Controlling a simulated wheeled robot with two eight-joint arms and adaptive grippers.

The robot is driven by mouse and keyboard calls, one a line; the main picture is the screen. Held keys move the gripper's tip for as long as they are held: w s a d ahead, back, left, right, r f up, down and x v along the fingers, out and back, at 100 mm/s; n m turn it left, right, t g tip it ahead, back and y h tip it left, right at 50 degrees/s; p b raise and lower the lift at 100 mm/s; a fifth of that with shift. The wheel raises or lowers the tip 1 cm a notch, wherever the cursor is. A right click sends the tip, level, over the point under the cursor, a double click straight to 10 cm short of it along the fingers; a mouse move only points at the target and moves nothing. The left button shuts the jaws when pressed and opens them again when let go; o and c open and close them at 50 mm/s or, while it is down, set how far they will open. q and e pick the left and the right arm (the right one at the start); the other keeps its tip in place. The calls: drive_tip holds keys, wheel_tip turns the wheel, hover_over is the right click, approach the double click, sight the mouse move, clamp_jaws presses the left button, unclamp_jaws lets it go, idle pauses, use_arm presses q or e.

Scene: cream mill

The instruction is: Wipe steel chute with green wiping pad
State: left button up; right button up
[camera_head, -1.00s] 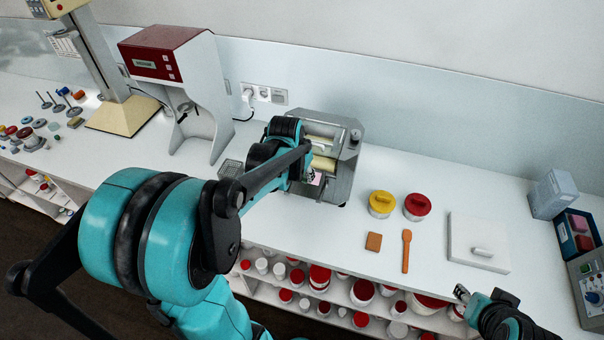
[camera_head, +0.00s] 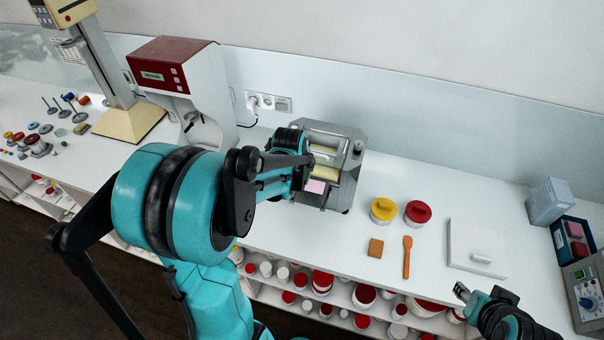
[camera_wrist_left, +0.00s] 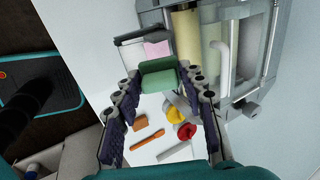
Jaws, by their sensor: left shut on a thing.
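The mill (camera_head: 346,135) stands against the back of the counter, with pale rollers and a steel chute at its front. The chute carries a pink patch (camera_head: 316,186), which also shows in the left wrist view (camera_wrist_left: 157,48). My left gripper (camera_head: 303,160) is over the mill's left front side. In the left wrist view its fingers (camera_wrist_left: 161,84) are shut on the green wiping pad (camera_wrist_left: 158,77). The pad is close to the chute; I cannot tell whether they touch. The pad is hidden in the head view. My right gripper (camera_head: 462,291) is at the counter's front edge, apparently empty.
Yellow-lidded (camera_head: 382,210) and red-lidded (camera_head: 417,211) jars, a brown square (camera_head: 375,248), an orange spatula (camera_head: 407,257) and a white slab (camera_head: 462,235) lie right of the mill. A red-topped machine (camera_head: 176,70) stands to its left. Open shelves hold several jars below.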

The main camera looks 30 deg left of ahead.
use_arm(q)
drive_tip(key=b, duration=0.5)
hover_over(303, 196)
drive_tip(key=w, duration=0.2)
drive_tip(key=f, duration=0.7)
drive_tip(key=shift+w+a, duration=0.15)
drive_tip(key=shift+a, duration=0.15)
drive_tip(key=shift+s+d+f+b, duration=0.15)
drive_tip(key=shift+s+f, duration=0.1)
drive_tip(key=shift+s, duration=0.45)
drive_tip(key=shift+s+d+f+b, duration=0.2)
drive_tip(key=shift+s, duration=0.55)
drive_tip(key=shift+s+d+f+b, duration=0.15)
drive_tip(key=shift+s+f, duration=0.1)
drive_tip(key=shift+s, duration=0.45)
drive_tip(key=shift+w+f+b, duration=0.2)
drive_tip(key=shift+f+b, duration=0.25)
